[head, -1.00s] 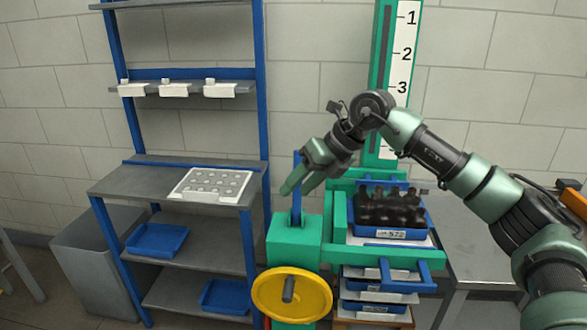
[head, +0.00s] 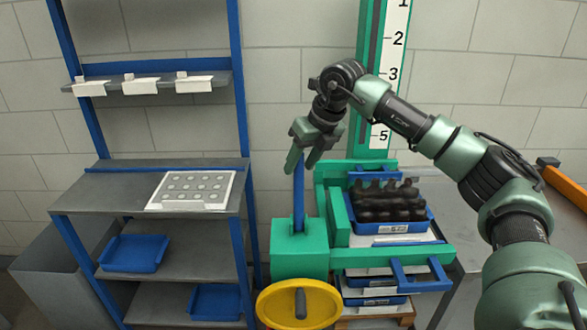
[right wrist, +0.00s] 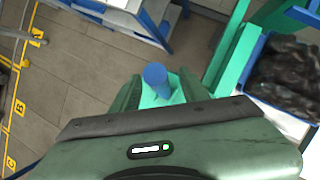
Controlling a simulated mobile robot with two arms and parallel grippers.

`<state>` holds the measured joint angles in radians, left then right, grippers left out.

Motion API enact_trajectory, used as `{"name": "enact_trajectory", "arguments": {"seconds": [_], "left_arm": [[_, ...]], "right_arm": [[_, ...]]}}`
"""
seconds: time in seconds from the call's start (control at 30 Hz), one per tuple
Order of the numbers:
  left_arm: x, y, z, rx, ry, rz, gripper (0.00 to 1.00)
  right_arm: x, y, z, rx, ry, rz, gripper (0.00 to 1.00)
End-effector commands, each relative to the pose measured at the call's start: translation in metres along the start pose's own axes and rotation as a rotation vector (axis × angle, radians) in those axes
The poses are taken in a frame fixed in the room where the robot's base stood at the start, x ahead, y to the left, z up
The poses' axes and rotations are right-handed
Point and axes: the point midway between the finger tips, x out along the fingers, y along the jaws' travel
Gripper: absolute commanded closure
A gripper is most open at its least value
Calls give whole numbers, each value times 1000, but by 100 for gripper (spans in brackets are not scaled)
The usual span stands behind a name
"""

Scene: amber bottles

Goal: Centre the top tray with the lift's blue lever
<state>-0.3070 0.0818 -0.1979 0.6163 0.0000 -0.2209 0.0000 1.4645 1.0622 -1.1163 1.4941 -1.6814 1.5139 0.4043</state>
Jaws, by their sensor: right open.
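The blue lever (head: 298,197) stands nearly upright from the lift's green box (head: 300,248). My right gripper (head: 303,160) is open at the lever's upper end, pointing down. In the right wrist view the lever's round blue top (right wrist: 156,76) shows between the two open fingers, with gaps at the sides. The top tray (head: 404,228) is blue, carries dark bottles (head: 385,200) and sits on the lift right of the lever. Its blue rim also shows in the right wrist view (right wrist: 254,76). My left gripper is not in view.
A yellow handwheel (head: 275,304) is on the front of the lift. More trays (head: 372,301) are stacked below the top one. A numbered scale (head: 388,85) rises behind. A shelf rack (head: 115,200) with a white holed plate (head: 192,190) stands at left.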

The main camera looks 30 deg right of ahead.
Motion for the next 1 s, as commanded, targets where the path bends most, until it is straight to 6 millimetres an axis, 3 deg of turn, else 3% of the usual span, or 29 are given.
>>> {"name": "enact_trajectory", "arguments": {"seconds": [0.1, 0.23, 0.57, 0.73, 1.0], "left_arm": [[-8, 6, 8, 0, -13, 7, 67], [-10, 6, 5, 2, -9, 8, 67], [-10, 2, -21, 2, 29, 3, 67], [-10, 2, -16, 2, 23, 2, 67], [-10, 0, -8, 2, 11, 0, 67]], "right_arm": [[18, 1, 0, -1, 3, 0, 55], [31, 1, 0, -1, 2, 0, 55], [38, 0, 0, -1, -1, 1, 55], [37, 0, 0, -1, -1, 0, 97], [37, 0, 0, -1, -1, 0, 100]]}}
